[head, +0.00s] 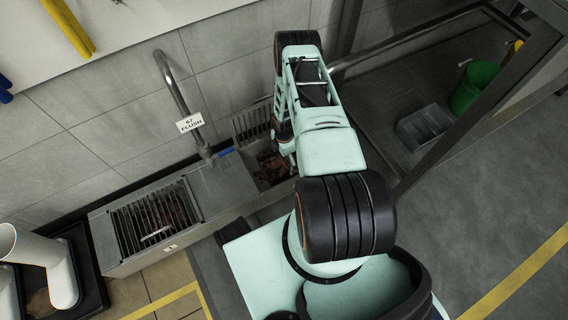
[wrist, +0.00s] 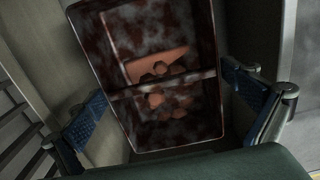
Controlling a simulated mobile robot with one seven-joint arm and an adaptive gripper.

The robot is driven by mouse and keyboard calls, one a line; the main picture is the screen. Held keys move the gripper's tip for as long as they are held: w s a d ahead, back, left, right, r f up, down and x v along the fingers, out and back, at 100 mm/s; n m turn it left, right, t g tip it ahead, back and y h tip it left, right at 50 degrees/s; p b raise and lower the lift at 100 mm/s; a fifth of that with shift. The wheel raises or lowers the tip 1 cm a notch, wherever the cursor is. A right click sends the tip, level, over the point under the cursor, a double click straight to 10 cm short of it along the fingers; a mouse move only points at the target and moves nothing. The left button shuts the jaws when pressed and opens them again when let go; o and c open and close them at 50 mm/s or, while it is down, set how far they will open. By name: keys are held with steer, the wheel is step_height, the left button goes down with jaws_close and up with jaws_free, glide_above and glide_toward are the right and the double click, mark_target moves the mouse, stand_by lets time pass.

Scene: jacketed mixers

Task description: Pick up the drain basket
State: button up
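The drain basket (wrist: 180,146) is a dark box stained reddish brown, with a crossbar over its open top and orange-brown matter inside. In the head view the basket (head: 269,170) sits in the open drain pit beside the tap, partly covered by my arm. My gripper (wrist: 166,104) is open, its blue-padded fingers spread to the left and right of the basket. The crossbar lies between the fingers; I see no clear contact. In the head view my fingers are mostly hidden by my arm.
A slotted grate (head: 250,123) leans against the wall behind the pit. Another grate (head: 153,216) covers a drain at the left. A bent tap pipe (head: 178,95) with a "K7 FLUSH" sign (head: 190,122) rises just left of the pit. A green bucket (head: 474,88) stands at the right.

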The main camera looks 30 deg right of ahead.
steer(key=c, duration=1)
steer(key=shift+c, duration=0.4)
steer(key=shift+r, duration=0.15)
